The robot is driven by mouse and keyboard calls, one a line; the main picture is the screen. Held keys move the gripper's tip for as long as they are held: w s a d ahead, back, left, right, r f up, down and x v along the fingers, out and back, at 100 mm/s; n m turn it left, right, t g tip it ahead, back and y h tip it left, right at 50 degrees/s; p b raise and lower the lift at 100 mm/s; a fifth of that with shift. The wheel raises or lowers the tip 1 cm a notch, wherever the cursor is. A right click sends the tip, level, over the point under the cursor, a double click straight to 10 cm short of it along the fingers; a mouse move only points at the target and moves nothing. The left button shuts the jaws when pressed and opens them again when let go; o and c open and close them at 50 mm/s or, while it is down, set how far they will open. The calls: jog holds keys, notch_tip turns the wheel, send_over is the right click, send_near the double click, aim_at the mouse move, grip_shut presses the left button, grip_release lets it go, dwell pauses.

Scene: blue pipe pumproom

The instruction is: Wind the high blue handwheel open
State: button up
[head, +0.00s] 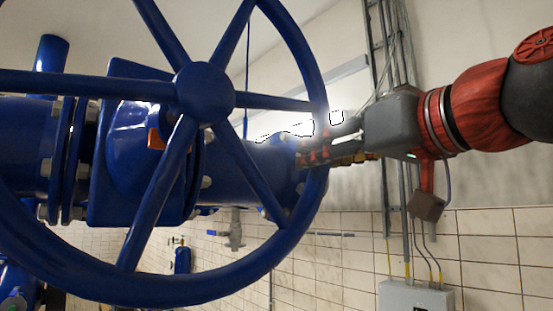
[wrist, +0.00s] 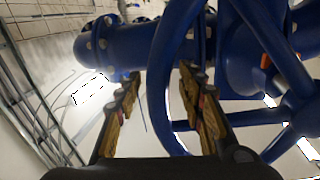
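The high blue handwheel (head: 205,92) fills the left and middle of the head view, with its hub, spokes and thick round rim. My gripper (head: 312,155) reaches in from the right and is at the right side of the rim. In the wrist view the handwheel (wrist: 168,42) shows its rim passing between the two finger lines. My gripper (wrist: 160,78) has its fingers well apart there, one on each side of the rim, and holds nothing tightly. Bright glare hides part of the rim near the fingers, and I cannot tell whether a finger touches it.
Behind the wheel runs a blue flanged pipe and valve body (head: 125,130), close to the rim. Grey conduits (head: 392,200) climb the tiled wall on the right, above a grey box (head: 415,297). Open space lies in front of the wall at lower right.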

jog(key=shift+x, duration=0.9)
jog(key=shift+c, duration=0.6)
grip_shut()
